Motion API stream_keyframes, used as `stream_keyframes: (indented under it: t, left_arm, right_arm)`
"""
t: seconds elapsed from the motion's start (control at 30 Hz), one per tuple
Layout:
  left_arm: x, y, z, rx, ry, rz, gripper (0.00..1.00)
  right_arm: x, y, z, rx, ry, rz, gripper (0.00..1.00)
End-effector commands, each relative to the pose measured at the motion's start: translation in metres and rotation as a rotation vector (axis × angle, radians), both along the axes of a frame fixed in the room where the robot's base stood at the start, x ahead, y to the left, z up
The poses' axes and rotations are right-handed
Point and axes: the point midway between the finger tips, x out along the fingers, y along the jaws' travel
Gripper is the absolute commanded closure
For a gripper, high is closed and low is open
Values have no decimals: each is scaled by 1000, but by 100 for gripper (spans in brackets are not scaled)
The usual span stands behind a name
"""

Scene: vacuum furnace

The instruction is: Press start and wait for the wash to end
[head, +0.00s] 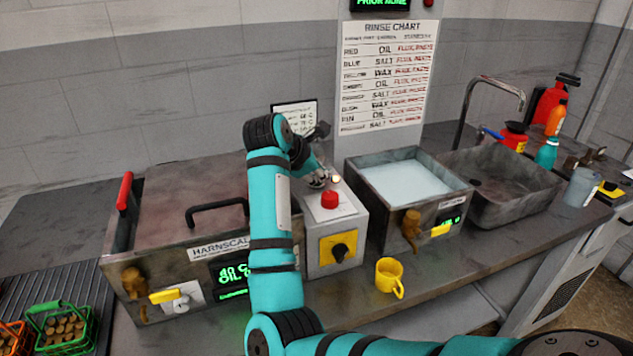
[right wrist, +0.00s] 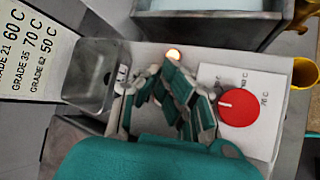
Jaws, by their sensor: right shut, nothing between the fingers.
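The grey control box (head: 314,232) stands right of the washer. It has a red dial (head: 330,200) on a white temperature plate on top, and a black rotary switch (head: 343,251) on a yellow plate on its front. A small glowing round light or button (head: 336,179) sits behind the dial; it also shows in the right wrist view (right wrist: 172,54). My right gripper (head: 318,179) is shut and empty over the box top, close to the light; contact cannot be told. The washer (head: 165,255) has its lid down and a green display reading OIL (head: 234,275). My left gripper is out of view.
A water-filled tank (head: 398,182) and a sink (head: 500,190) stand to the right. A yellow mug (head: 389,278) is near the counter's front edge. Green (head: 62,325) and orange (head: 14,338) baskets of parts sit at lower left. A rinse chart (head: 385,75) hangs behind.

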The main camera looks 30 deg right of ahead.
Motion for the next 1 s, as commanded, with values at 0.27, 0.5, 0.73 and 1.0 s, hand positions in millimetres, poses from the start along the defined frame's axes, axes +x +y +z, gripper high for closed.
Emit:
stream_keyframes:
  t: [0.27, 0.5, 0.73, 1.0]
  left_arm:
    - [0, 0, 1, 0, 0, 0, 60]
    - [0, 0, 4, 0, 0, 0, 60]
    - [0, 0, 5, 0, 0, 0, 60]
    - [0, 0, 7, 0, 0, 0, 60]
  right_arm:
    - [0, 0, 1, 2, 2, 1, 100]
    - [1, 0, 13, 2, 0, 1, 100]
    - [0, 0, 15, 2, 2, 0, 100]
    - [1, 0, 20, 1, 1, 0, 100]
